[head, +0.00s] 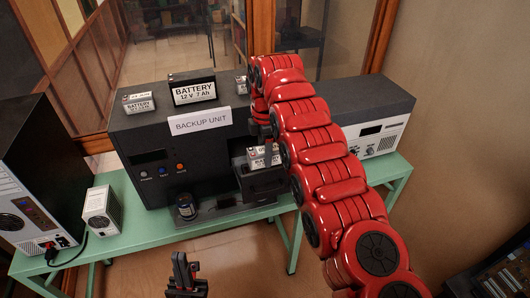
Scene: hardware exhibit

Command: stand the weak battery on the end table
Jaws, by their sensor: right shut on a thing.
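A white-labelled battery (257,163) sits at the open bay of the backup unit, over a dark pulled-out tray (262,184). My right gripper (263,138) points down from above and is shut on this battery; its fingers are partly hidden by the red arm. Whether the battery is clear of the tray cannot be told. On the unit's top stand a large battery (194,92) marked 12 V 7 Ah, a small one (139,103) at left, and another (241,84) partly hidden behind my arm. I cannot identify the end table.
The black backup unit (180,149) stands on a green bench (148,228). A dark jar (186,206) stands at its front. A small white box (102,210) and a computer case (35,180) are left; a grey instrument (375,136) is right. A dark container (490,272) is lower right.

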